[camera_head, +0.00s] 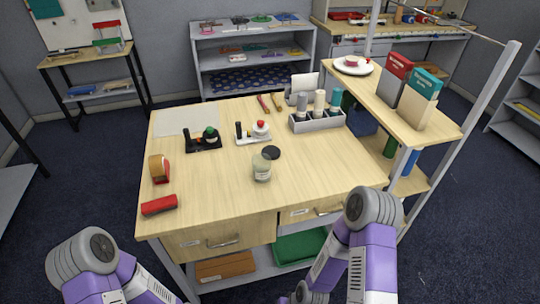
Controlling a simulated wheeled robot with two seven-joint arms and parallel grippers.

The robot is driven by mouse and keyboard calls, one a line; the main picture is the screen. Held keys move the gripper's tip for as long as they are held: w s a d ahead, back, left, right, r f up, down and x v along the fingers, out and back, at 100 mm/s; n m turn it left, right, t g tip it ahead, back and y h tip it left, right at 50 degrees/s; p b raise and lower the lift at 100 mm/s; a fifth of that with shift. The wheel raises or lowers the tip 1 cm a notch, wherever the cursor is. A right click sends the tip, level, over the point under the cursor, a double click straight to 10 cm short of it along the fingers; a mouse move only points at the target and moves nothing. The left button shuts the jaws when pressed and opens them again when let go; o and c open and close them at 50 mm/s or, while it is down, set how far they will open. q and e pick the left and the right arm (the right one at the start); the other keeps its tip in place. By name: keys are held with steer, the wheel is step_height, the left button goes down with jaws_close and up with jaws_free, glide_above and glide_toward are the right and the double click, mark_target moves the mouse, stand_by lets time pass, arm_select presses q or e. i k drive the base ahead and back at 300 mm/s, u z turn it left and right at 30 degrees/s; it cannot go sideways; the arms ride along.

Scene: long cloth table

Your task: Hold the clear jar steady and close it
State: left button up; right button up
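The clear jar (262,171) stands upright on the wooden table, right of its middle, and looks pale inside. A dark round lid (271,152) lies on the table just behind the jar and to its right. The lid is off the jar; a small overlap in the picture hides whether they touch. My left arm shows at the bottom left and my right arm at the bottom right, both in front of the table. Neither gripper's fingers are in the picture.
A raised shelf (425,125) borders the right. The tabletop before the jar is clear.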

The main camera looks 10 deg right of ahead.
mark_target(261, 162)
steer(key=u, duration=3.25)
steer(key=k, duration=1.3)
steer(key=z, duration=2.1)
